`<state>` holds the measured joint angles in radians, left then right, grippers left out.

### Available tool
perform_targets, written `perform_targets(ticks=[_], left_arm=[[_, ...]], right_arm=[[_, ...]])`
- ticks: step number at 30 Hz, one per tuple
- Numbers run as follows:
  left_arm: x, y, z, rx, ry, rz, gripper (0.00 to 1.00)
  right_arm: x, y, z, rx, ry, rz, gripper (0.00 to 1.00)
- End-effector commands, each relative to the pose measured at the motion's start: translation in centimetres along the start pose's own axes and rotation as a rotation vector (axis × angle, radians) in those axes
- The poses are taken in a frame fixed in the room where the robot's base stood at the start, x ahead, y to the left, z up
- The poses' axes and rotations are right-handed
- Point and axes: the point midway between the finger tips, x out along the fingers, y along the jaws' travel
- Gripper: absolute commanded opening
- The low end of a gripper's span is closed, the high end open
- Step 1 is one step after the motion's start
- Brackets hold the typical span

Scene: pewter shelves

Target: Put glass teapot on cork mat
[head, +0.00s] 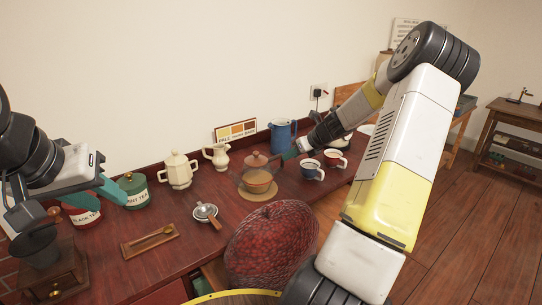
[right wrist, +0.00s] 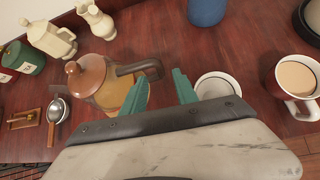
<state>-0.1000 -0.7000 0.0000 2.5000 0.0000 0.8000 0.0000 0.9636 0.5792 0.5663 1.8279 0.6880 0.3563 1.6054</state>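The glass teapot (head: 257,179), with a brown lid and amber-brown contents, stands upright at the middle of the wooden counter. The tan round cork mat (head: 261,195) shows under and around its base; exact contact is hard to see. In the right wrist view the teapot (right wrist: 92,78) is left of my right gripper (right wrist: 160,83), its brown handle pointing toward the fingers. That gripper is open and empty, its left finger near the handle. In the head view my right gripper (head: 292,153) is right of the teapot, partly hidden. My left gripper (head: 94,194) is open near the tea canisters.
Mugs (head: 312,169) and a blue jug (head: 282,135) stand right of and behind the teapot. A cream pot (head: 178,170), cream pitcher (head: 217,156), strainer (head: 205,212) and wooden tray (head: 151,241) lie left. A dark red round seat (head: 272,245) is in front.

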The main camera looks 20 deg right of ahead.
Motion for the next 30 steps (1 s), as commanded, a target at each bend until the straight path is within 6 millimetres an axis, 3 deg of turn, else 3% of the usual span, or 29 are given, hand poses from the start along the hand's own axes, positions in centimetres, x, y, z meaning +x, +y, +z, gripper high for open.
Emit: perform_targets(ticks=[6,14,17,20,24,30], left_arm=[[0.0,0.0,0.0,0.000,0.000,0.000,0.35],[0.0,0.0,0.0,0.000,0.000,0.000,0.35],[0.0,0.0,0.0,0.000,0.000,0.000,0.35],[0.0,0.0,0.0,0.000,0.000,0.000,0.35],[0.0,0.0,0.0,0.000,0.000,0.000,0.35],[0.0,0.0,0.0,0.000,0.000,0.000,0.35]], right_arm=[[-4.5,-0.1,0.0,-0.001,0.000,-0.004,0.35],[-6.8,0.7,0.3,-0.043,0.008,0.003,0.35],[-7.6,3.8,1.5,-0.218,0.039,0.024,0.35],[-9.1,9.0,2.8,-0.536,0.091,0.059,0.35],[-12.9,17.0,3.5,-1.082,0.157,0.121,0.35],[-19.7,25.9,1.7,-1.822,0.198,0.206,0.35]])
